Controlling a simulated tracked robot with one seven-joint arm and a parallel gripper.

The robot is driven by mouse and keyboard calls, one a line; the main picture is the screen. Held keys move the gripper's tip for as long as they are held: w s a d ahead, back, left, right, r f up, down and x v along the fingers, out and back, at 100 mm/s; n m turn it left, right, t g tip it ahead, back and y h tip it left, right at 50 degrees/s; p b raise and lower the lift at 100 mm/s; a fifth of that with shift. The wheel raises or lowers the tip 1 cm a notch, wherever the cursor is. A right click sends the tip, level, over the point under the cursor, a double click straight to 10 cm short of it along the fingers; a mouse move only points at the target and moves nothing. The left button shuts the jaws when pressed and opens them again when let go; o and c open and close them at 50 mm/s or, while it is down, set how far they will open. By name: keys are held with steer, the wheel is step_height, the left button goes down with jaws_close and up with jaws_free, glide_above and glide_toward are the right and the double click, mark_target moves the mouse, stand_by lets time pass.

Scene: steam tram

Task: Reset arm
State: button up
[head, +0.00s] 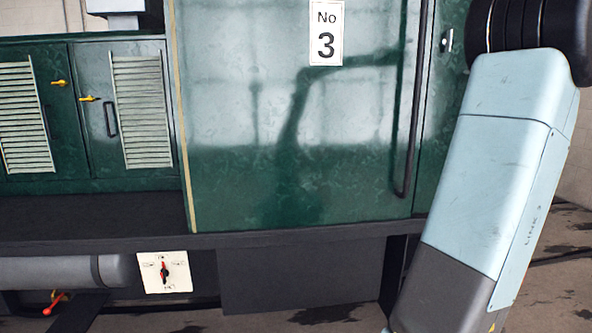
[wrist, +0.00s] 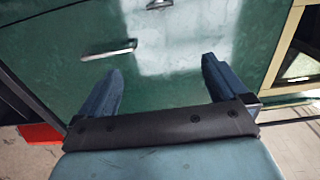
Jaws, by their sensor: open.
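My gripper (wrist: 160,82) shows in the wrist view with its two blue-grey fingers spread wide apart. Nothing is between them. A green panel (wrist: 165,70) with a silver handle (wrist: 109,54) lies beyond the fingers. The gap between the fingers and the panel is hard to judge. In the head view my arm link runs down the right side, in front of the green tram side, and my gripper is out of view.
The tram's green door (head: 270,130) carries a "No 3" plate (head: 326,33) and a long dark handrail (head: 408,130). Louvred cabinets (head: 140,110) with yellow latches stand at left. A white dial plate (head: 163,272) with a red-and-black knob and a red-handled lever (head: 56,303) sit below.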

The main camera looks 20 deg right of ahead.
steer(key=w+a+f+n+g+y, duration=0.15)
steer(key=w+a+f, duration=0.3)
steer(key=a, duration=0.45)
steer(key=w+a+f+n+g+y, duration=0.1)
steer(key=w+a+f+n+y, duration=0.15)
steer(key=w+a, duration=0.4)
steer(key=w+a+f+n+g+y, duration=0.1)
steer(key=w+a+f+g, duration=0.2)
steer(key=a, duration=0.8)
steer(key=a+f+n+g+y, duration=0.1)
steer(key=a+f+n, duration=0.1)
steer(key=a+f, duration=0.45)
steer(key=a+f+n+g+y, duration=0.1)
steer(key=a+f+n, duration=0.15)
steer(key=a, duration=0.65)
steer(key=s+a+f+n+g+h, duration=0.2)
steer(key=s+a+f+n+g, duration=0.2)
steer(key=s+a+f+n, duration=0.7)
steer(key=s+a+f, duration=0.6)
steer(key=a+f, duration=0.2)
steer(key=f, duration=0.2)
steer(key=shift+s+a+h, duration=0.2)
steer(key=shift+s+h, duration=0.1)
steer(key=shift+s, duration=0.05)
steer(key=shift+c, duration=0.3)
